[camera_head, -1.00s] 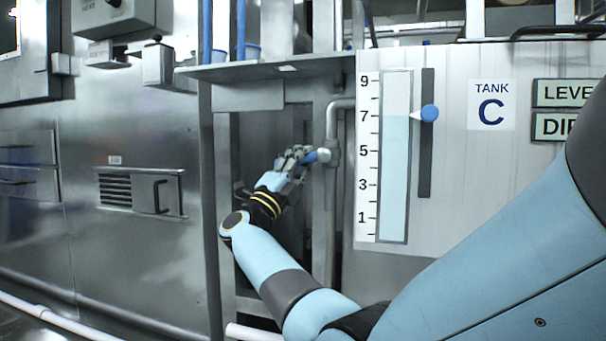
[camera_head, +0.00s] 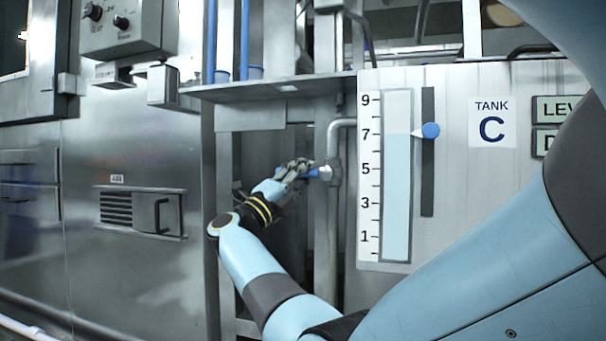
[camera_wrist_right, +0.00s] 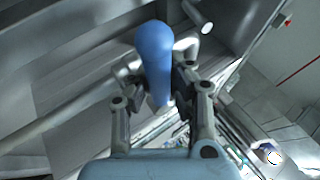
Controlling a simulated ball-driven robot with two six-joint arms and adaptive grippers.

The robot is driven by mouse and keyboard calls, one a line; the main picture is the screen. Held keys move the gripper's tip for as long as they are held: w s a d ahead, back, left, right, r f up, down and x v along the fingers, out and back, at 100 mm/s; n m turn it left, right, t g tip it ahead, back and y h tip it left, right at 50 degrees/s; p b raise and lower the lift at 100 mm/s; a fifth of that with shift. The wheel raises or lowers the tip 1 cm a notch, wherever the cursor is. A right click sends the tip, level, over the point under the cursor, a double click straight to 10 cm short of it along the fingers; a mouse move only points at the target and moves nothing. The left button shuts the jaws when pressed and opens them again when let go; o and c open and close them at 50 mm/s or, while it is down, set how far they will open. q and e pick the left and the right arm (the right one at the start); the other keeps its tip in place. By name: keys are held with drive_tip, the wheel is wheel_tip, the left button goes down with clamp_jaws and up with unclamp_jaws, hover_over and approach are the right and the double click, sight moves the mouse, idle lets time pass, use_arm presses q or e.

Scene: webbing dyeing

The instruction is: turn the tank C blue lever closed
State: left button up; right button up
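The tank C blue lever (camera_head: 313,173) sits on a valve body (camera_head: 328,172) on the vertical pipe, left of the tank C level gauge. Its handle points left and slightly down, close to level. My right gripper (camera_head: 296,170) reaches it from the lower left and is shut on the handle. In the right wrist view the blue lever (camera_wrist_right: 155,60) stands between the two fingers (camera_wrist_right: 160,80), whose pads lie close along both sides. Finger contact is partly hidden there. My left gripper is not in view.
The gauge (camera_head: 397,175) reads about 7, with a blue round marker (camera_head: 430,130) on its slot. The TANK C sign (camera_head: 492,122) is to its right. A metal shelf (camera_head: 280,88) juts out above the lever, and a steel cabinet (camera_head: 130,160) stands at left.

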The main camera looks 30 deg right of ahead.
drive_tip(key=o, duration=0.5)
drive_tip(key=shift+f, duration=0.1)
drive_tip(key=shift+o, duration=0.2)
drive_tip(key=v, duration=1.2)
drive_tip(key=shift+f, duration=0.1)
